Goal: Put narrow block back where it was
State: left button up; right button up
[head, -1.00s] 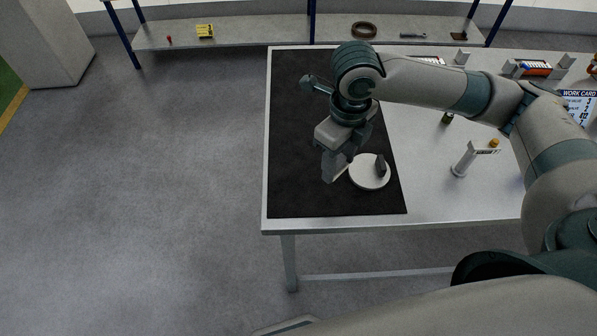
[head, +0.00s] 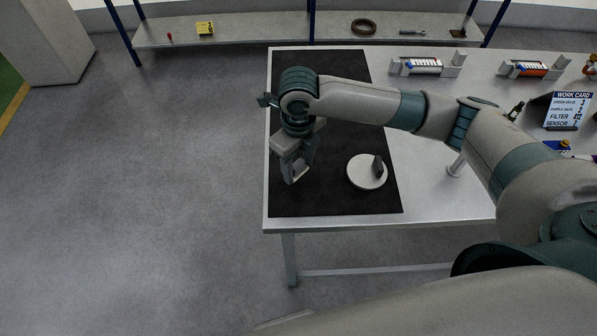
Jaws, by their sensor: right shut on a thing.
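My right gripper (head: 298,176) is above the black mat (head: 325,203), left of the white round disc (head: 358,181). Its fingers point down and are shut on a small pale piece, which I take for the narrow block (head: 301,172). The fingers hide most of it, so its shape is not clear. A small dark upright block (head: 378,166) stands on the right part of the disc, apart from the gripper. My left gripper is not in view.
The mat lies on a light table (head: 430,205). The mat's front left is clear.

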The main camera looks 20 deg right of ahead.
aim_at(298, 174)
notch_tip(298, 174, down, 3)
jog(key=shift+r+p, duration=0.2)
jog(key=shift+p, duration=0.5)
jog(key=shift+f, duration=0.6)
jog(key=shift+f, duration=0.1)
jog(key=o, duration=0.9)
jog(key=shift+o, duration=0.2)
notch_tip(298, 174, up, 11)
jog(key=b, duration=0.3)
jog(key=shift+b, duration=0.3)
jog(key=shift+r, duration=0.65)
